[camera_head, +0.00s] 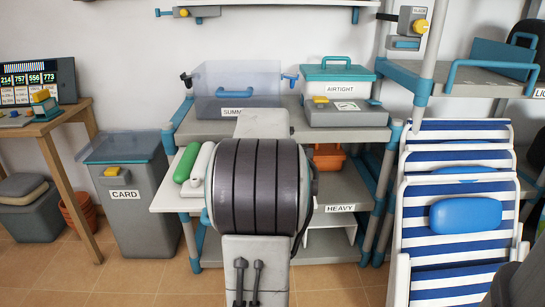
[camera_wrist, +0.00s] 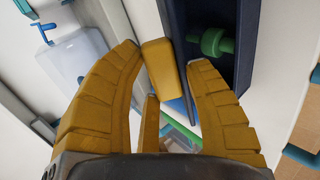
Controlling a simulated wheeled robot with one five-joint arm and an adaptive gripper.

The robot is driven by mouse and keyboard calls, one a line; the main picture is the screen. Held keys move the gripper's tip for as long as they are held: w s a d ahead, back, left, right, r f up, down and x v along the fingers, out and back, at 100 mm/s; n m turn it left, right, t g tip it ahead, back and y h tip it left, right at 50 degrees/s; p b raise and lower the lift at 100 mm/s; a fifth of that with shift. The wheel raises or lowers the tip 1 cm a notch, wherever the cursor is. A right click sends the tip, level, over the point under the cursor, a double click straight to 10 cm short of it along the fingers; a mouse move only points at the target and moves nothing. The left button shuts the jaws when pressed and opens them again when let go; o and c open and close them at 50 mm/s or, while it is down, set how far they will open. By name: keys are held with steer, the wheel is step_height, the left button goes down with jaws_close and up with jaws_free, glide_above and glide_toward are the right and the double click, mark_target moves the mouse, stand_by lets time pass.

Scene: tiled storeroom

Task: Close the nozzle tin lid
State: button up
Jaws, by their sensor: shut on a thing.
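In the wrist view, my gripper (camera_wrist: 164,60) has yellow fingers shut on a yellow block (camera_wrist: 161,72). The block sits along the edge of a dark blue, box-like container (camera_wrist: 245,25), which looks like the nozzle tin. I cannot tell whether the block belongs to its lid. The container's front is open to view, and a green, nozzle-like piece (camera_wrist: 214,42) shows inside. In the head view, my arm covers the middle, and neither my gripper nor the tin can be made out.
A clear bin (camera_head: 265,80) and a teal-lidded AIRTIGHT box (camera_head: 338,77) stand on the shelf. A CARD bin (camera_head: 138,215) is at left. Striped folding chairs (camera_head: 455,190) stand at right. Tiled floor (camera_head: 110,282) shows at front left.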

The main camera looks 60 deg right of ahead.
steer(key=shift+s+a+f+b, duration=0.2)
steer(key=shift+a+f+b, duration=0.15)
steer(key=shift+f, duration=0.3)
steer(key=o, duration=1.1)
steer(key=shift+d, duration=0.1)
steer(key=shift+r, duration=0.15)
steer(key=shift+s+a+r, duration=0.1)
steer(key=shift+a+r, duration=0.2)
steer(key=shift+r, duration=0.1)
steer(key=v, duration=1.1)
steer(key=shift+f, duration=0.1)
